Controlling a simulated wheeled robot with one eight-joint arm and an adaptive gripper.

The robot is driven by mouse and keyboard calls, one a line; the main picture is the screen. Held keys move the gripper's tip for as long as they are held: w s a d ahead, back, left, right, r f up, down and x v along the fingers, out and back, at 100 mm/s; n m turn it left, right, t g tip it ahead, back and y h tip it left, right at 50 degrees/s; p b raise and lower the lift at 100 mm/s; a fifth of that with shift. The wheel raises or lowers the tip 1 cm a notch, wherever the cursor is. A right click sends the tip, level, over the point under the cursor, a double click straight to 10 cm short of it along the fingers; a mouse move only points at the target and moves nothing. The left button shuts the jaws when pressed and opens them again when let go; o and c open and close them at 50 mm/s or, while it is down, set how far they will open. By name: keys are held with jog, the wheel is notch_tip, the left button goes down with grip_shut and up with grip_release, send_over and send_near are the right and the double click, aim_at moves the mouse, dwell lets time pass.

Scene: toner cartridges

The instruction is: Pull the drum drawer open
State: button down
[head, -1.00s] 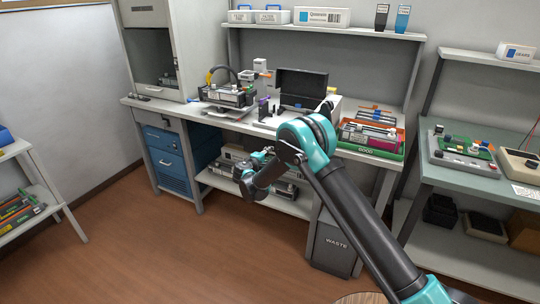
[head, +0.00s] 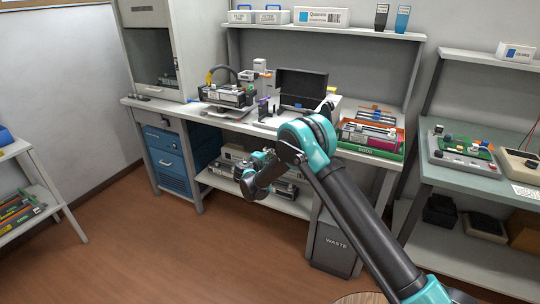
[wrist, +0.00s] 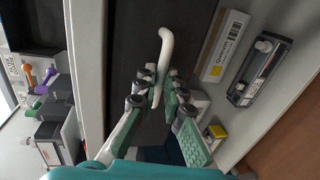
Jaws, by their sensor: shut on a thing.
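A cream curved bar handle (wrist: 165,50) stands in front of a dark panel (wrist: 132,45) in the wrist view. I take it to be the drum drawer's handle, but no drawer outline shows clearly. My gripper (wrist: 158,92) is shut on the lower part of this bar, with its jointed green-padded fingers on either side. In the head view my gripper (head: 258,163) is small, low at the front of the workbench (head: 180,112). The handle and drawer front cannot be made out there, and my arm covers part of that area.
A white labelled box (wrist: 225,45) and a grey cartridge (wrist: 259,70) lie beside the dark panel in the wrist view. A blue drawer cabinet (head: 167,158) stands left under the bench, and a waste bin (head: 334,243) stands right. The floor (head: 190,250) in front is clear.

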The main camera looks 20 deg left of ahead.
jog(key=shift+s, duration=0.1)
jog(key=f+v, duration=0.2)
jog(key=v, duration=1)
jog(key=s+f+v, duration=0.1)
jog(key=f+v, duration=0.2)
jog(key=v, duration=1)
jog(key=shift+s, duration=0.3)
jog(key=c, duration=1.6)
grip_release()
jog(key=d+v, duration=0.1)
jog(key=v, duration=1.1)
jog(key=shift+a, duration=0.4)
